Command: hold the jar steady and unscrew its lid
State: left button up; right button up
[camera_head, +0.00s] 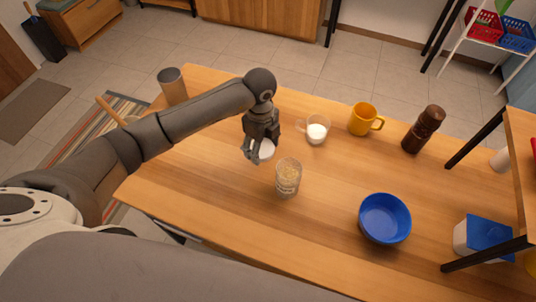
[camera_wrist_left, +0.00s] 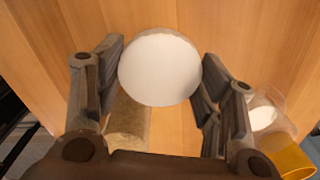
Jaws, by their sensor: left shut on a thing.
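The clear glass jar (camera_head: 288,178) stands upright on the wooden table, with pale grainy contents and no lid on its top. My left gripper (camera_head: 261,150) is up and to the left of the jar in the head view, shut on the round white lid (camera_head: 266,149). In the left wrist view the lid (camera_wrist_left: 160,68) sits between the two fingers of the gripper (camera_wrist_left: 160,80). The jar (camera_wrist_left: 128,138) shows partly below the lid there, cut off by my gripper. The lid and jar are apart. My right gripper is not in view.
On the table (camera_head: 225,215) are a glass cup with white contents (camera_head: 317,130), a yellow mug (camera_head: 361,120), a brown grinder (camera_head: 424,130), a blue bowl (camera_head: 385,220) and a grey cylinder (camera_head: 173,86). A shelf (camera_head: 522,150) stands at right. The front left is clear.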

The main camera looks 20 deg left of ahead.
aim_at(262, 157)
pick_arm(q)
notch_tip(262, 157, down, 5)
jog(key=shift+f+p, duration=0.1)
jog(key=shift+p, duration=0.3)
jog(key=shift+f, duration=0.2)
jog(key=shift+f, duration=0.2)
jog(key=o, duration=1.1)
